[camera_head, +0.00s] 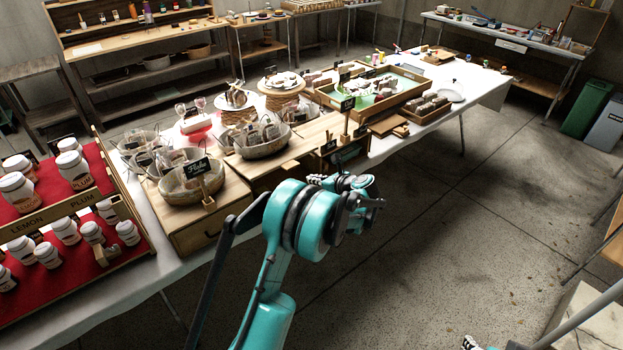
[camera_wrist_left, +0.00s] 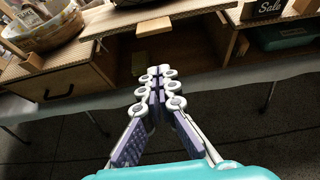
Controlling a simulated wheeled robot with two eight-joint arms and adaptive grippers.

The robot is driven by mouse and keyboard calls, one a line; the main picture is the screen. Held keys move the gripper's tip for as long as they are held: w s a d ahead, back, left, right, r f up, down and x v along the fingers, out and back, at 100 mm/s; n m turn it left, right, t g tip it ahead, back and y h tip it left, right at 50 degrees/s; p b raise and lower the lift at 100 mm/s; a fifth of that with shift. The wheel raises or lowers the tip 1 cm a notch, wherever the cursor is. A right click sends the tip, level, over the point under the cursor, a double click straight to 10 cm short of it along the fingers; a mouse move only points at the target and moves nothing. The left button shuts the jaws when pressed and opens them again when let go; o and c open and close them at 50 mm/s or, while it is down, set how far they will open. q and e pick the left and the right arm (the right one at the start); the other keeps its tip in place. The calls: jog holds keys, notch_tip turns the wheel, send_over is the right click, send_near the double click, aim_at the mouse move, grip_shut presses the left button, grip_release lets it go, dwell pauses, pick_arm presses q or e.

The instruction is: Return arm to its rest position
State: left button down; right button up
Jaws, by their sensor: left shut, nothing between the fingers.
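My left arm (camera_head: 272,262) comes up from the bottom of the head view, bent, with its wrist in front of the display table's near edge. My left gripper (camera_head: 368,188) is partly hidden behind the wrist there. In the left wrist view its fingers (camera_wrist_left: 158,88) meet at the tips, shut and empty. They point at the wooden drawer boxes on the table, with a gap below over the dark floor. A small part of my right gripper (camera_head: 470,342) shows at the bottom edge of the head view; its jaws cannot be made out.
The long white-clothed table (camera_head: 150,290) carries red jar racks (camera_head: 75,285), wicker baskets (camera_head: 190,188), a wooden drawer box (camera_head: 205,226) and a green tray (camera_head: 385,88). A basket (camera_wrist_left: 45,38) shows in the wrist view. The concrete floor (camera_head: 470,230) to the right is clear.

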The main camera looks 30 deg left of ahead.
dwell(0.3)
